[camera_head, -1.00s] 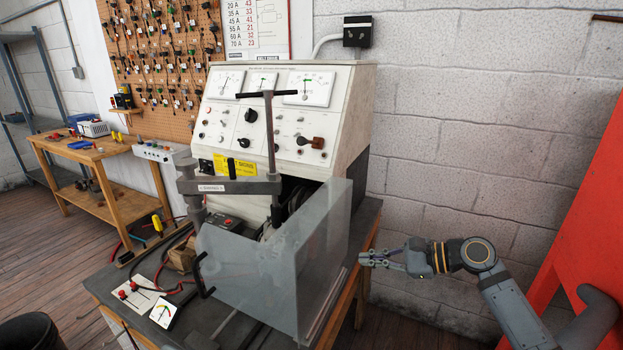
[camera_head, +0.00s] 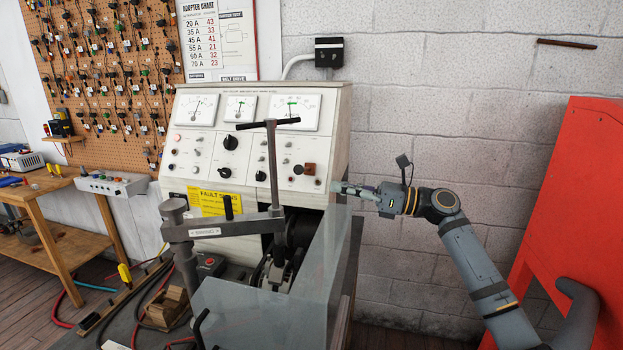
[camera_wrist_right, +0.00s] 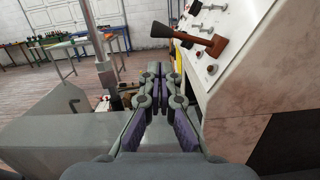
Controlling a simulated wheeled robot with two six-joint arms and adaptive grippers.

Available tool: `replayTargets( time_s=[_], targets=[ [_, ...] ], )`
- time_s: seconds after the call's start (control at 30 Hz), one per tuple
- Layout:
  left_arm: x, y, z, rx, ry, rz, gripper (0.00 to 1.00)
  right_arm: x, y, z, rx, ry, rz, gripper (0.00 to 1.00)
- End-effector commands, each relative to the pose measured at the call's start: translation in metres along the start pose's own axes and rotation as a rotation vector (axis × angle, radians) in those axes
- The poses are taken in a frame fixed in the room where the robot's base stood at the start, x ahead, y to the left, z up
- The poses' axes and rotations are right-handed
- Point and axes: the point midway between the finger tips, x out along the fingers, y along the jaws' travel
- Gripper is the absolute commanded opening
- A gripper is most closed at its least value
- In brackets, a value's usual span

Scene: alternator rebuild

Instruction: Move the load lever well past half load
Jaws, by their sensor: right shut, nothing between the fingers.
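The load lever (camera_head: 304,169) appears to be the short brown lever at the lower right of the test bench's front panel. In the right wrist view the lever (camera_wrist_right: 190,38) stands out from the panel, its dark knob end pointing left. My right gripper (camera_head: 335,187) is at the right edge of the bench, just right of the lever and slightly below it. In the wrist view its fingers (camera_wrist_right: 163,72) are shut and empty, with the lever above them and apart. My left gripper is in neither view.
A clear guard (camera_head: 270,310) stands in front of the bench. A swing arm (camera_head: 225,228) with an upright T-handle (camera_head: 268,124) rises before the panel. Dials (camera_head: 295,110) and knobs are above the lever. A red cabinet (camera_head: 575,190) stands at the right.

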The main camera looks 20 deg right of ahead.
Motion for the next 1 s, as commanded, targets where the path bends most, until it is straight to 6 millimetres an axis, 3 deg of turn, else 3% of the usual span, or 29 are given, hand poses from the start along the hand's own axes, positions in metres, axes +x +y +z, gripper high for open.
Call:
replayTargets(
  time_s=[0.2, 0.4, 0.83, 1.0],
  targets=[
    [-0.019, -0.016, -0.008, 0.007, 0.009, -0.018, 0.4, 0.043, 0.002, 0.004, 0.001, -0.004, 0.003, 0.0],
    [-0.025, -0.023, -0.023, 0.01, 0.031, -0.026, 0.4, 0.065, 0.001, 0.002, 0.0, -0.001, 0.001, 0.0],
    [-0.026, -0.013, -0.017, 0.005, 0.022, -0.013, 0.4, 0.069, 0.001, 0.001, 0.0, 0.001, 0.0, 0.0],
    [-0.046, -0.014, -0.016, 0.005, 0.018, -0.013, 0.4, 0.071, 0.001, 0.013, 0.034, 0.001, -0.003, 0.0]
  ],
)
